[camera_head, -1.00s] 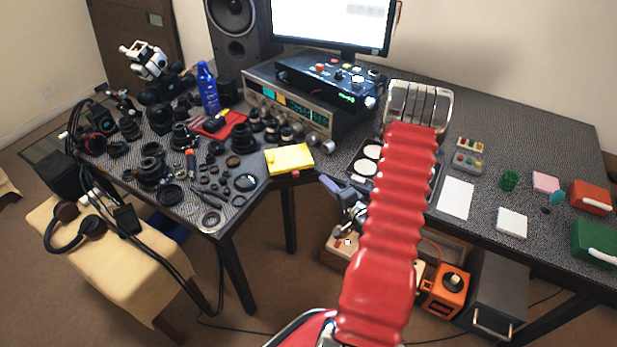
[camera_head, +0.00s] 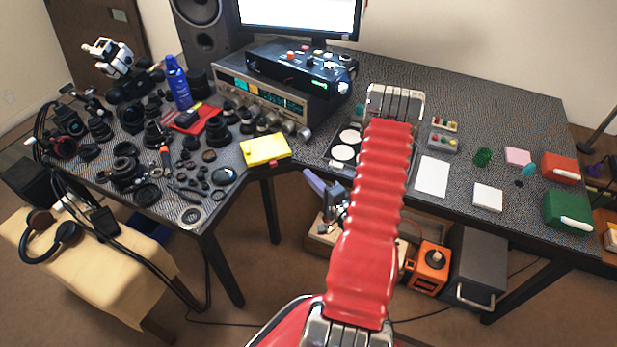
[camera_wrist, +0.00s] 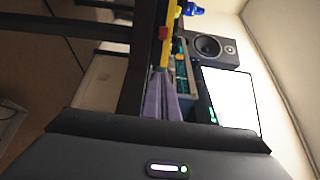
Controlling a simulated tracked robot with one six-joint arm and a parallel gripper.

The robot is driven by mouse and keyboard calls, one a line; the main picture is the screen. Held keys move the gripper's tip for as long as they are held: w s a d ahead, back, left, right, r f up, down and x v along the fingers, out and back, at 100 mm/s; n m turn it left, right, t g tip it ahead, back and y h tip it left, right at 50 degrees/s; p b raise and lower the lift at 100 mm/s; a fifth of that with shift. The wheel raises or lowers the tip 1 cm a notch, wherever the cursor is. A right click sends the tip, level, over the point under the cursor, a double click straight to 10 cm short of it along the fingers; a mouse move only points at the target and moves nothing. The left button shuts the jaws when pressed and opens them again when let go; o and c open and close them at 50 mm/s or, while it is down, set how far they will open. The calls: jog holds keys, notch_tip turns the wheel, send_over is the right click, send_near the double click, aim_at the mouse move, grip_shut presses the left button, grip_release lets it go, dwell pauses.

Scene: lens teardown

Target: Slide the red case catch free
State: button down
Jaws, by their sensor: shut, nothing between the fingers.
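A yellow case (camera_head: 265,149) lies at the front edge of the desk, in the middle of the head view. The red catch (camera_wrist: 163,33) shows as a small red patch beside the yellow edge in the wrist view; I cannot make out its shape. My gripper (camera_head: 307,172) is low and to the right of the yellow case, by the desk's front edge. Its purple fingers also show in the wrist view (camera_wrist: 159,78), shut and empty, with their tips pointing toward the yellow edge. Contact with the catch cannot be made out.
Many dark lens parts (camera_head: 130,165) crowd the left desk. An instrument with a lit display (camera_head: 262,98) stands behind the yellow case. A red case (camera_head: 561,168) and a green case (camera_head: 568,210) sit at the right. A wooden box (camera_head: 322,238) stands below my gripper.

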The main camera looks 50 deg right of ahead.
aim_at(273, 164)
jog(key=w, duration=0.2)
jog(key=w+d, duration=0.1)
jog(key=w, duration=0.5)
jog(key=shift+d, duration=0.25)
jog(key=a, duration=0.1)
jog(key=w+a, duration=0.1)
jog(key=shift+w+a, duration=0.2)
jog(key=shift+a, duration=0.15)
jog(key=shift+w+a, duration=0.2)
jog(key=shift+a, duration=0.25)
